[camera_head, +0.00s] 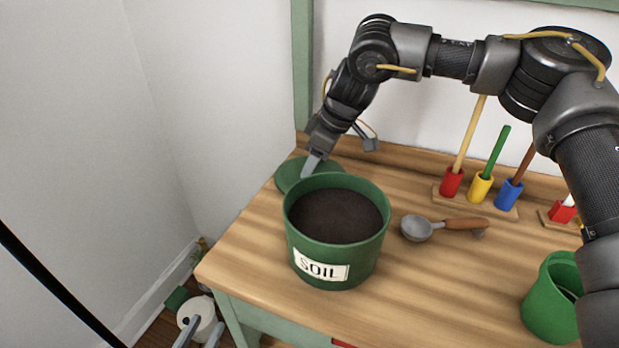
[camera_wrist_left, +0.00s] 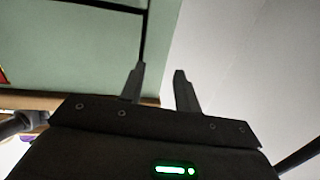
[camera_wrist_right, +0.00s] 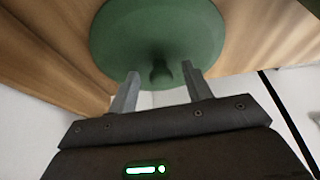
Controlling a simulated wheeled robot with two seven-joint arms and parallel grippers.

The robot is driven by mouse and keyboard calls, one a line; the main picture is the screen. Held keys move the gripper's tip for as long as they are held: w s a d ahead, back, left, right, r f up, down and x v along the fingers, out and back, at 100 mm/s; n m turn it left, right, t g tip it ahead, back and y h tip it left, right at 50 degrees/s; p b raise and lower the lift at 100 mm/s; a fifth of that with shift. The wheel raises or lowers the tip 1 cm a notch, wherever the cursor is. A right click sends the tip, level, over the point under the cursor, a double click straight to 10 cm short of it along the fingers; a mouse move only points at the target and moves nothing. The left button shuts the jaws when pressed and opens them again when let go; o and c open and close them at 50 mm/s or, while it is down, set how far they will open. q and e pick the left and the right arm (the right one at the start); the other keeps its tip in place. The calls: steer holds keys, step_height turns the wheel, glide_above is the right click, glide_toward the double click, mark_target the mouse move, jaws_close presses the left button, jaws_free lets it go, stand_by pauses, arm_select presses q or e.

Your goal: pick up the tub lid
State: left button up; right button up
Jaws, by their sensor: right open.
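The green round tub lid (camera_head: 290,178) lies on the wooden bench top behind the soil tub (camera_head: 335,262), which hides part of it. My right gripper (camera_head: 312,168) points down at the lid. Its fingers are apart, and in the right wrist view the gripper (camera_wrist_right: 160,70) has the knob showing between its fingertips. Contact cannot be told. My left gripper (camera_head: 205,326) is low beside the bench's left edge, open and empty in its wrist view (camera_wrist_left: 159,70).
A metal scoop (camera_head: 416,228) with a wooden handle lies right of the tub. Red (camera_head: 452,184), yellow (camera_head: 480,188) and blue (camera_head: 509,194) holders with sticks stand at the back. A green pot (camera_head: 543,305) is at the front right. The front middle of the bench is clear.

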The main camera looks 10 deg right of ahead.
steer(key=shift+f, duration=0.1)
steer(key=c, duration=1.1)
